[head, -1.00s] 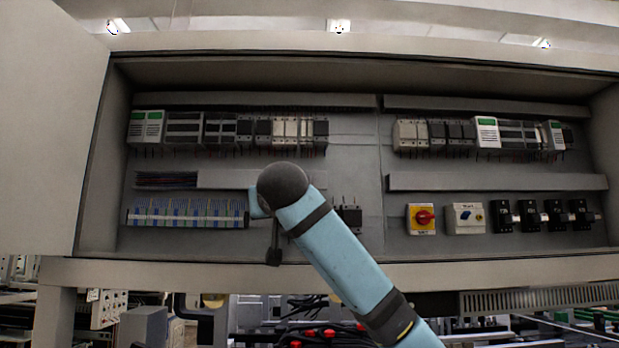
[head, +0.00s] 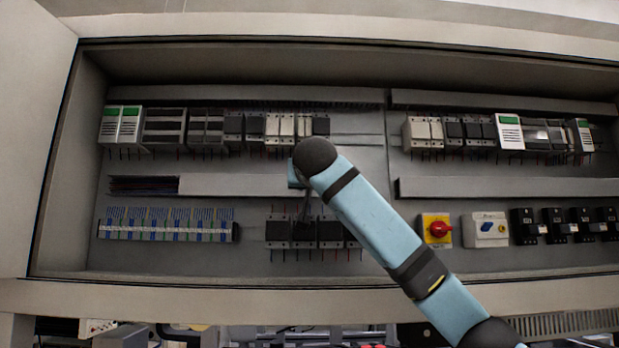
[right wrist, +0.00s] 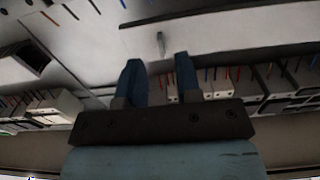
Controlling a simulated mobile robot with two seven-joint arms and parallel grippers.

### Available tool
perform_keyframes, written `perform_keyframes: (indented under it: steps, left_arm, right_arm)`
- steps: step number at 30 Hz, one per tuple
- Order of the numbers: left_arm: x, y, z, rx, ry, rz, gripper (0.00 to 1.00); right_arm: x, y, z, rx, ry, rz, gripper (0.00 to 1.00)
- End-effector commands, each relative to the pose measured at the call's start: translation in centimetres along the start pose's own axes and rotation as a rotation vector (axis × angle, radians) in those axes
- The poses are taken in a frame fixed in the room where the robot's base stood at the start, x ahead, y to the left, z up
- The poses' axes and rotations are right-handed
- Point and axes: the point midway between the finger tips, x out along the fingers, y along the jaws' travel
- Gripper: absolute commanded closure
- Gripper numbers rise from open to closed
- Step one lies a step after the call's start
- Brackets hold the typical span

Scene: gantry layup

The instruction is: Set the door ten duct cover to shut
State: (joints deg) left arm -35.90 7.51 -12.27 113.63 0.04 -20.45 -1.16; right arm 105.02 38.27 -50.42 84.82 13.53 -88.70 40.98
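The grey duct cover (head: 235,186) lies on the middle duct of the left panel, between the two device rows. At its left the duct is uncovered and dark wires (head: 144,186) show. My right gripper (head: 304,208) is in front of the cover, mostly hidden behind its own wrist. In the right wrist view its two blue fingers (right wrist: 160,78) are apart with nothing held. A small grey tab (right wrist: 161,43) shows just past the gap between the fingertips; I cannot tell how far off it is. My left gripper is not in view.
Contactors (head: 310,232) with wires sit just below the gripper, and a terminal strip (head: 165,230) is at lower left. A device row (head: 285,128) is above. A red-yellow switch (head: 437,230) is at right. The open cabinet door (head: 30,150) stands at left.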

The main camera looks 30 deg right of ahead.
Motion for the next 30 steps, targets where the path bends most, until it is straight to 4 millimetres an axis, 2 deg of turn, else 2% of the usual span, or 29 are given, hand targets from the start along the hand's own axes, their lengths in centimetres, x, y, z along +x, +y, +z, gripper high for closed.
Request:
perform_keyframes:
  steps: [3,8,19,23,30]
  left_arm:
    - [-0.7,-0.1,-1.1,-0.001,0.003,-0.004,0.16]
    - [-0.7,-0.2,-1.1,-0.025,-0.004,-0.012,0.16]
    - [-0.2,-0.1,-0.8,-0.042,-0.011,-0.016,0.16]
    - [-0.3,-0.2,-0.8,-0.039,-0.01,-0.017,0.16]
    - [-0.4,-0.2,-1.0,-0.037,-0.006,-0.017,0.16]
  right_arm:
    - [2.0,0.0,-0.3,0.0,-0.001,0.002,0.68]
    - [3.6,0.0,-0.2,0.0,0.0,0.001,0.68]
    - [4.1,0.0,0.0,0.001,0.001,0.0,0.68]
    - [4.1,0.0,0.0,0.001,0.001,-0.001,0.98]
    - [4.1,0.0,0.0,0.001,0.001,-0.001,1.0]
